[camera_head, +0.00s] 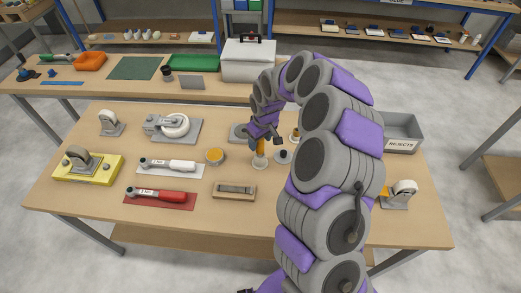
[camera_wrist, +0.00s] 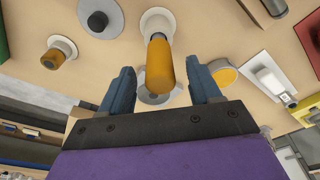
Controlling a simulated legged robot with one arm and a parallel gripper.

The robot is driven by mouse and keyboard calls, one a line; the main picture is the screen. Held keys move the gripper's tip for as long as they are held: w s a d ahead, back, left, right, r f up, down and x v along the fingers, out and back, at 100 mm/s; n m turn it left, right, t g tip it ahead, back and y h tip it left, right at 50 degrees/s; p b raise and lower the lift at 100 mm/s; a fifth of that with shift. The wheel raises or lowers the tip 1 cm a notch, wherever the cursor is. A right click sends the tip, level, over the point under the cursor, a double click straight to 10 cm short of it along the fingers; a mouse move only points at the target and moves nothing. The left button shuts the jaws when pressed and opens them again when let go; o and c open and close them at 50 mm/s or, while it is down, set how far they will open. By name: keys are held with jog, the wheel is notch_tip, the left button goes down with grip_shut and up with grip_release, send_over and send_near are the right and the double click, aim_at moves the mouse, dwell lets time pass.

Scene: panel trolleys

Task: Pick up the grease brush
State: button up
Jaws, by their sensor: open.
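An upright orange-yellow handle on a round white base (camera_wrist: 159,24), which looks like the grease brush (camera_wrist: 160,65), stands between my two fingers in the wrist view. It also shows in the head view as the brush (camera_head: 260,147) on the work table, just below my gripper. My gripper (camera_head: 266,136) points down at it; in the wrist view my gripper (camera_wrist: 162,76) has its blue fingers wide apart, one on each side of the handle, with visible gaps. The bristles are not visible. A similar shorter amber-handled piece (camera_wrist: 53,59) stands nearby on its own white base.
A dark-knobbed grey disc (camera_head: 283,156) stands close to the right of the brush. A yellow round tin (camera_head: 214,156) is to its left. Farther left are torque wrenches (camera_head: 168,165), casters and a yellow block. A grey reject bin (camera_head: 402,130) stands at the right.

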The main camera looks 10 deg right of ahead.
aim_at(260, 151)
jog(key=f, duration=0.3)
jog(key=shift+w+a+f+b, duration=0.25)
jog(key=shift+a+f+b, duration=0.05)
jog(key=shift+a+b, duration=0.1)
jog(key=shift+d, duration=0.5)
jog(key=shift+c, duration=1.1)
jog(key=shift+a, duration=0.35)
jog(key=c, duration=0.8)
jog(key=shift+d, duration=0.15)
jog(key=shift+c, duration=0.5)
